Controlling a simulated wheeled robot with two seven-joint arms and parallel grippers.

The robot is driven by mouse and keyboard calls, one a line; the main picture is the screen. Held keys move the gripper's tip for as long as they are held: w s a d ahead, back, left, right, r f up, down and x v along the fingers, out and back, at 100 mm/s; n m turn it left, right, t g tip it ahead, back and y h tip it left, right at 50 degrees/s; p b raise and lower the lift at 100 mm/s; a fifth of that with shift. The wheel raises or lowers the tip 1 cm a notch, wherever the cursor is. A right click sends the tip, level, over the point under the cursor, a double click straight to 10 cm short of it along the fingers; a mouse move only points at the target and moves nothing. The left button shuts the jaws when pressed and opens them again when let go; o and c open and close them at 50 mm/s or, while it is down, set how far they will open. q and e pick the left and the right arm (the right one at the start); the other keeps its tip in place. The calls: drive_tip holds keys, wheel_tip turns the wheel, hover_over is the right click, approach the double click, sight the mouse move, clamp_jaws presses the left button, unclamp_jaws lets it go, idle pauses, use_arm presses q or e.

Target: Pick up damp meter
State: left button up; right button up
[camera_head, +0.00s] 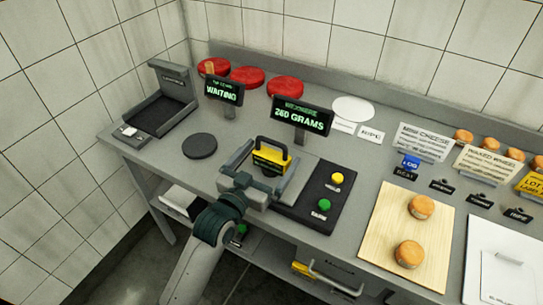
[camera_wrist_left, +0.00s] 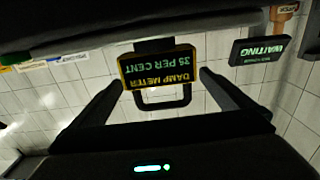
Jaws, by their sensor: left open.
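The damp meter (camera_head: 271,160) is a yellow and black box with a black loop handle. It stands on the grey bench in the head view. In the left wrist view the damp meter (camera_wrist_left: 160,67) appears upside down, its green screen reading "DAMP METER 35 PER CENT". My left gripper (camera_head: 268,176) is open, with its fingers reaching to either side of the meter. In the left wrist view the meter's handle lies between the spread fingers of my left gripper (camera_wrist_left: 162,80). I cannot tell whether a finger touches it. My right gripper is not in view.
A black button panel (camera_head: 318,208) is right of the gripper. A wooden board (camera_head: 385,235) carries orange cheeses. Red wheels (camera_head: 247,77) lie at the back.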

use_arm(q)
drive_tip(key=shift+x, duration=0.8)
drive_tip(key=shift+c, duration=0.3)
drive_tip(key=c, duration=1.3)
drive_tip(key=shift+r+p, duration=0.15)
drive_tip(key=shift+p, duration=0.15)
